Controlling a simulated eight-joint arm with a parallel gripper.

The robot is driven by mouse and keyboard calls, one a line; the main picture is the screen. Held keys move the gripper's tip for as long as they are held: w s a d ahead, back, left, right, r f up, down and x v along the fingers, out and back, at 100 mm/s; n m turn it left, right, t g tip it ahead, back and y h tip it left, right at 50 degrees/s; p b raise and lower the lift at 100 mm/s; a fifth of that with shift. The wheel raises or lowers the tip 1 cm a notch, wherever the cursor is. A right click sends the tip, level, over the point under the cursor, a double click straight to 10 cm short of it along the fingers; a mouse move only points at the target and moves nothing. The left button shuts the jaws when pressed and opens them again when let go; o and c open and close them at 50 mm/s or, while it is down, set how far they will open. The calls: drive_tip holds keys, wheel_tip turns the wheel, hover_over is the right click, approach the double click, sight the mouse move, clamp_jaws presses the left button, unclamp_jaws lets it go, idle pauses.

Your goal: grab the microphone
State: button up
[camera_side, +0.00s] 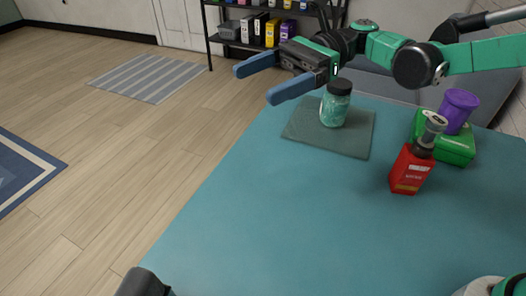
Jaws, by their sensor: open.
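A small object with a grey head and a dark lower part, which looks like the microphone (432,131), stands tilted at the top of a red box (411,170) on the right side of the table. I cannot tell whether it rests on the box or stands behind it. My gripper (255,85) is open and empty, with its two blue fingers apart and pointing left. It is in the air, well left of and farther back than the microphone, near the table's far left edge.
A teal jar with a dark lid (336,105) stands on a grey-green mat (303,128). A purple cup (458,108) sits on a green box (455,150) just behind the red box. The table (270,220) is clear at the front and left. A shelf (213,47) stands behind.

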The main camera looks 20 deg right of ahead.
drive_tip(key=s+a+f+n+g+h, duration=0.1)
drive_tip(key=s+a+n+g, duration=0.35)
drive_tip(key=a, duration=0.45)
drive_tip(key=n+g+h, duration=0.3)
drive_tip(key=g, duration=0.2)
hover_over(147, 268)
drive_tip(key=v, duration=0.3)
wheel_tip(147, 268, down, 3)
wheel_tip(147, 268, down, 9)
drive_tip(key=shift+m+t+y, duration=0.25)
drive_tip(key=shift+m+y, duration=0.05)
drive_tip(key=shift+m, duration=0.05)
drive_tip(key=shift+x, duration=2.55)
drive_tip(key=shift+w+r, duration=0.1)
drive_tip(key=shift+r, duration=0.05)
clamp_jaws()
